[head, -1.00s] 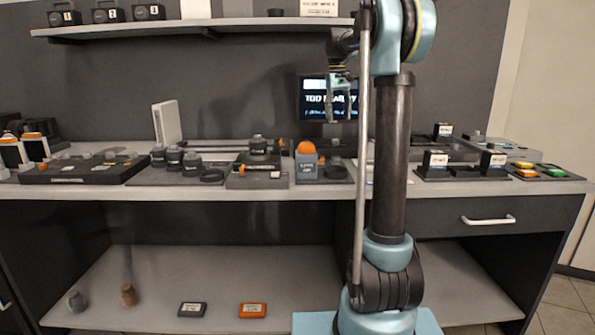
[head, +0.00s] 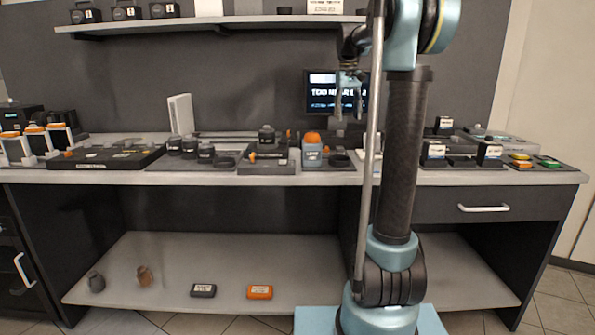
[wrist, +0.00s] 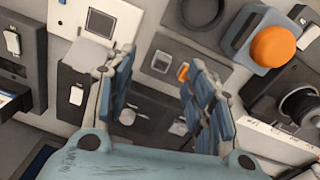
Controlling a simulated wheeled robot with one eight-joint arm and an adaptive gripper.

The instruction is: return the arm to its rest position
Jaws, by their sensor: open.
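My gripper (head: 347,108) hangs from my raised arm above the bench top, in front of the dark screen in the head view. In the wrist view my gripper (wrist: 158,75) has its two blue padded fingers spread apart, with nothing between them. The arm's upper part runs out of the top of the head view. An orange-domed grey block (head: 312,150) stands on the bench below the gripper; it also shows at the upper right of the wrist view (wrist: 272,46).
The bench (head: 300,178) carries trays, dark round parts and orange-topped containers (head: 36,138). A screen (head: 322,94) stands behind the gripper. An upper shelf (head: 215,22) runs along the wall. The lower shelf (head: 200,265) holds several small items, including an orange case (head: 260,292).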

